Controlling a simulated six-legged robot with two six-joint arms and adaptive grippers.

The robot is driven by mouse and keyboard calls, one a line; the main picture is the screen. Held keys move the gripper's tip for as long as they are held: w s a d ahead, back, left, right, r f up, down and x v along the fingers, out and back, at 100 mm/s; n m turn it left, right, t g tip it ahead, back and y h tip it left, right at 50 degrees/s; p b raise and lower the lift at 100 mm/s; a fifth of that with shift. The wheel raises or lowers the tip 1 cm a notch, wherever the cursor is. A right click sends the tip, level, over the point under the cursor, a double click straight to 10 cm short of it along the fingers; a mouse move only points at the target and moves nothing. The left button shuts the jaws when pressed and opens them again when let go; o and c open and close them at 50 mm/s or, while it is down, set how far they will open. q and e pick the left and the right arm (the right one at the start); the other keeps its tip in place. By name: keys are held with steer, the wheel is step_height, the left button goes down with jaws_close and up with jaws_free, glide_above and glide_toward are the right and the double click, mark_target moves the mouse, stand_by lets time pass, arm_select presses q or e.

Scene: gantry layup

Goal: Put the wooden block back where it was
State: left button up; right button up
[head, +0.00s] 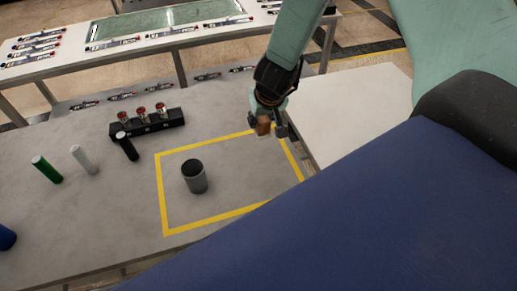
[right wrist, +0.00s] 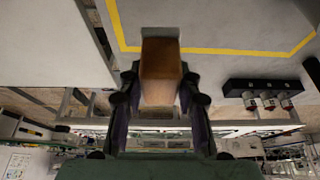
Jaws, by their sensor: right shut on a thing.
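The wooden block (head: 263,125) is brown and held in my right gripper (head: 270,128), which hangs near the right side of the yellow-outlined area on the grey table (head: 120,205). In the right wrist view the wooden block (right wrist: 160,72) sits between the two dark fingers of the right gripper (right wrist: 158,100), which are shut on it. The block appears to be above the table surface. How high it is cannot be told exactly. My left gripper is not in view.
A dark grey cup (head: 194,177) stands inside the yellow outline (head: 165,200). A black rack (head: 147,122) with red-topped items is behind it. Black, white (head: 84,159) and green (head: 47,170) cylinders stand at left. A pale table (head: 355,105) is at right.

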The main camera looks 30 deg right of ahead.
mark_target(261, 134)
steer(key=f+b, duration=0.2)
steer(key=f, duration=0.1)
steer(key=f+b, duration=0.2)
steer(key=shift+s+a+f, duration=0.2)
steer(key=shift+s+f, duration=0.05)
steer(key=shift+w+d+f, duration=0.1)
steer(key=shift+d+f, duration=0.05)
steer(key=shift+f, duration=0.3)
steer(key=f+b, duration=0.2)
steer(key=f, duration=0.1)
steer(key=shift+a+f+b, duration=0.1)
steer(key=shift+a+b, duration=0.1)
steer(key=shift+b, duration=0.1)
steer(key=shift+f, duration=0.15)
steer(key=shift+d, duration=0.2)
steer(key=shift+a+f, duration=0.1)
steer(key=o, duration=1.1)
steer(key=shift+f, duration=0.1)
